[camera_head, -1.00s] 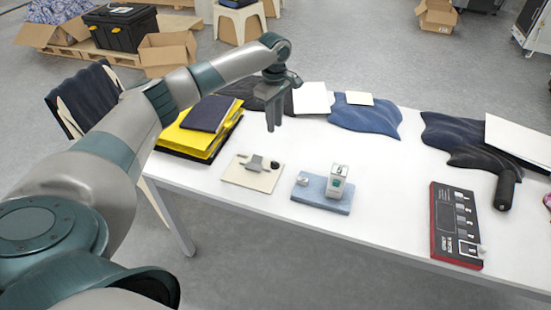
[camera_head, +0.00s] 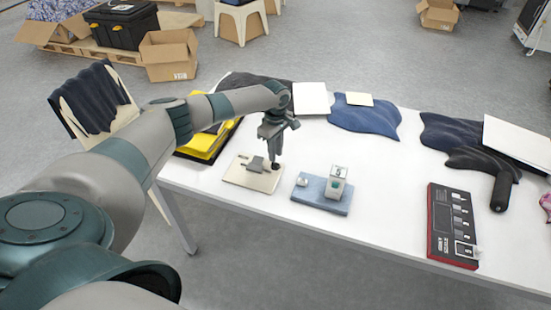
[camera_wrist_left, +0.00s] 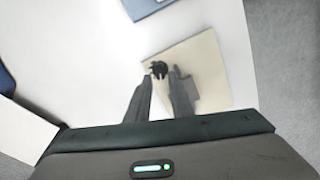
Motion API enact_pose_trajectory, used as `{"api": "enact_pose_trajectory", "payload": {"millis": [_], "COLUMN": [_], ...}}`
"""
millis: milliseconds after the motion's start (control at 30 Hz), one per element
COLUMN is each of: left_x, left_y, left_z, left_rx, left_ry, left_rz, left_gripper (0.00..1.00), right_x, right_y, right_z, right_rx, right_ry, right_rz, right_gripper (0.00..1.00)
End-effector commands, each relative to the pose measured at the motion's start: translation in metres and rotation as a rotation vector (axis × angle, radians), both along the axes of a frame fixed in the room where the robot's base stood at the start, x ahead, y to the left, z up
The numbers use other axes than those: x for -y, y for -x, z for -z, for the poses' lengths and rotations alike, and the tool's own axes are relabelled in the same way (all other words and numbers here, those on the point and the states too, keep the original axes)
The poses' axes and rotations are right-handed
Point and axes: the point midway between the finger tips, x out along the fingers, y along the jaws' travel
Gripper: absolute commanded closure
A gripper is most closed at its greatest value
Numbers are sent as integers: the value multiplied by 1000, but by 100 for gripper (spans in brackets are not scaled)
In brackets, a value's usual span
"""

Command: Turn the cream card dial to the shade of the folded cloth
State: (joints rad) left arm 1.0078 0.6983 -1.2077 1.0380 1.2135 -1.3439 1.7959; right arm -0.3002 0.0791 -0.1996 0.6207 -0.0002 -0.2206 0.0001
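The cream card (camera_head: 238,177) lies flat near the table's front left, with a small grey piece and a dark round knob (camera_wrist_left: 159,69) on it. My left gripper (camera_head: 274,163) points down at the knob. In the left wrist view its fingers (camera_wrist_left: 162,76) are apart, with the knob between or just beyond their tips; contact cannot be told. The dial's setting is too small to read. My right gripper is not in view.
A blue board (camera_head: 318,202) with a small white block stands right of the card. A red-edged switch box (camera_head: 440,225) is farther right. Blue cloth (camera_head: 370,120) and dark cloth (camera_head: 455,132) lie toward the back. White table is clear between them.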

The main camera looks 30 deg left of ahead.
Motion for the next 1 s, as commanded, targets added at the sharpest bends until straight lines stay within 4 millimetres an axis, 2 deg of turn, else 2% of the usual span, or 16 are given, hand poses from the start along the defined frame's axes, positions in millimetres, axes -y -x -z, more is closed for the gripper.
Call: {"api": "enact_pose_trajectory", "payload": {"millis": [133, 300, 733, 800, 833, 1000], "left_x": [0, 0, 0, 0, 0, 0], "left_y": [1, 0, 0, 0, 0, 0], "left_z": [23, 39, 45, 45, 45, 45], "left_rx": [-2, -1, 0, 0, 0, 0], "left_ry": [-2, 0, -1, -1, -1, -1], "left_rz": [-1, 0, 1, 0, 1, 1], "left_gripper": [80, 80, 80, 96, 100, 100], "right_x": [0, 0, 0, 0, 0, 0], "right_y": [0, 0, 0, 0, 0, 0], "right_z": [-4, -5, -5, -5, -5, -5], "right_rx": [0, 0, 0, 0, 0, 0], "right_ry": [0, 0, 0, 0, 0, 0], "right_rz": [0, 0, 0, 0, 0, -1], "right_gripper": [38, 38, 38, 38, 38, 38]}}
